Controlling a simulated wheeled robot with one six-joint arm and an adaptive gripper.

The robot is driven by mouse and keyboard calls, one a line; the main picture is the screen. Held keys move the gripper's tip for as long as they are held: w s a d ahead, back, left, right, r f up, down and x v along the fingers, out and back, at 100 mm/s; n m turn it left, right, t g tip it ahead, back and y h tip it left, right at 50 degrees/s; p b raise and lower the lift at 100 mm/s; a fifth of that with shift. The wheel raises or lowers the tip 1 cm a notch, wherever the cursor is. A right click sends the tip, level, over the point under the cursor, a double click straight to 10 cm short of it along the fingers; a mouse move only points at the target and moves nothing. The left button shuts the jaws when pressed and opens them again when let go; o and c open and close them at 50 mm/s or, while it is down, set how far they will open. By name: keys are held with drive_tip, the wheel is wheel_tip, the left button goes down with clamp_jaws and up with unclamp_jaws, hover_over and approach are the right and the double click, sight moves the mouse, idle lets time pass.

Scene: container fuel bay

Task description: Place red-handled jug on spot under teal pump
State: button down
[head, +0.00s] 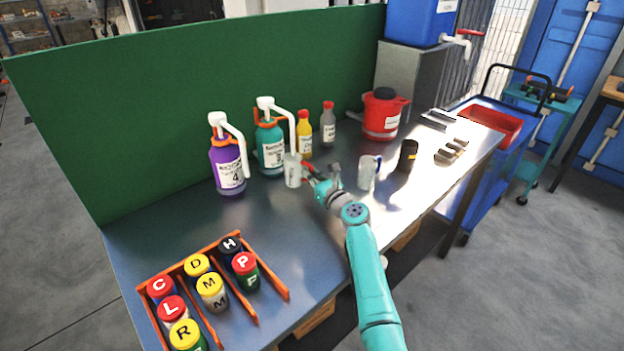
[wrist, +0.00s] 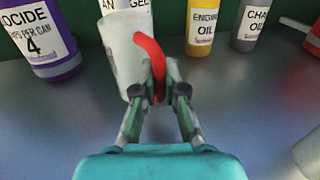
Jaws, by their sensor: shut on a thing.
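The red-handled jug (head: 293,170) is a pale cup with a red handle; in the wrist view the jug (wrist: 126,52) looks slightly tilted. My gripper (head: 308,172) is shut on its red handle, and it also shows in the wrist view (wrist: 160,88). The teal pump (head: 270,148) is a teal bottle with a white pump head and spout, standing just behind and left of the jug. The jug is near the end of its spout. In the wrist view the jug hides most of the teal bottle. The spot under the spout cannot be made out.
A purple pump bottle (head: 228,165) stands left of the teal one. Yellow (head: 304,135) and grey (head: 328,124) bottles stand behind the jug. Another pale jug (head: 367,173) and a dark cup (head: 408,155) stand to the right. An orange rack (head: 215,320) with lettered cans is at front left.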

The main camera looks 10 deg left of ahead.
drive_tip(key=shift+d+f, duration=0.1)
drive_tip(key=shift+f, duration=0.65)
drive_tip(key=shift+f, duration=0.15)
drive_tip(key=c, duration=1.2)
unclamp_jaws()
drive_tip(key=shift+c, duration=0.2)
drive_tip(key=shift+s+d, duration=0.1)
